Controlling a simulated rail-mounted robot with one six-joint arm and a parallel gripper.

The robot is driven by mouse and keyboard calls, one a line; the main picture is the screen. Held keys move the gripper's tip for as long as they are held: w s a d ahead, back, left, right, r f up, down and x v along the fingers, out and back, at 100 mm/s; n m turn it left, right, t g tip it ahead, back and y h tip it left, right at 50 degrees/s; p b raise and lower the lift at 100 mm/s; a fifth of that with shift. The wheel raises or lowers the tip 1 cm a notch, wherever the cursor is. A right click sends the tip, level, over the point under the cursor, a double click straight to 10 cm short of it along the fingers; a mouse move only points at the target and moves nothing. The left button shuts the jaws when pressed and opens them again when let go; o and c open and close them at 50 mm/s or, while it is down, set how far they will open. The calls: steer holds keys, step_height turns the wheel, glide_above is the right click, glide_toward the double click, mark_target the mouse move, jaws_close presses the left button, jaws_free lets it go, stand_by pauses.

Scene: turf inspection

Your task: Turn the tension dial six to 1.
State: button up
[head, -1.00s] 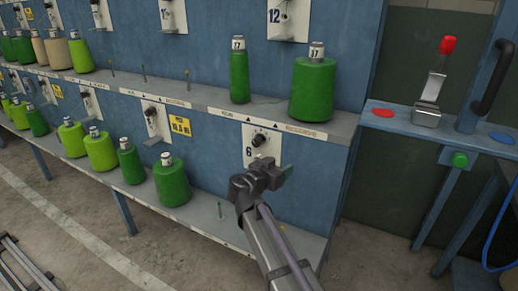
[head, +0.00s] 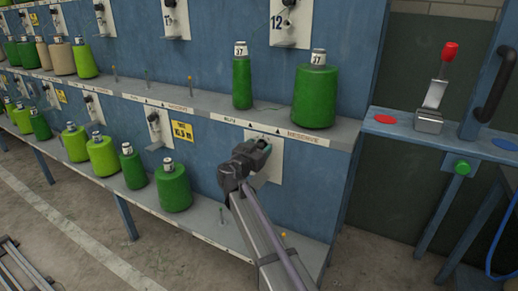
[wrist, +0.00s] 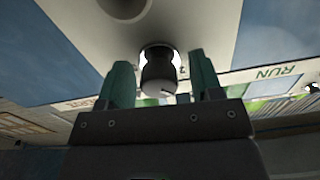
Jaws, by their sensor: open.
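The white plate of tension dial six (head: 276,168) is on the blue panel below the right end of the upper shelf. My gripper (head: 262,145) is in front of it and hides the number and most of the dial. In the wrist view the black dial knob (wrist: 158,70) stands between the two green fingers of my gripper (wrist: 162,82). The fingers are open, with a gap on each side of the knob. A small light mark shows on the knob's near edge; the scale around it cannot be read.
Two green yarn cones (head: 315,92) stand on the upper shelf (head: 215,112) just above my gripper. Several green cones (head: 172,188) stand on the lower shelf to the left. A red-tipped lever (head: 437,85) is at the right.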

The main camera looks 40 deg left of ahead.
steer(key=shift+w, duration=0.1)
steer(key=shift+c, duration=0.2)
steer(key=c, duration=0.9)
steer(key=shift+n, duration=0.3)
steer(key=n, duration=0.3)
steer(key=shift+n, duration=2.2)
steer(key=o, duration=0.9)
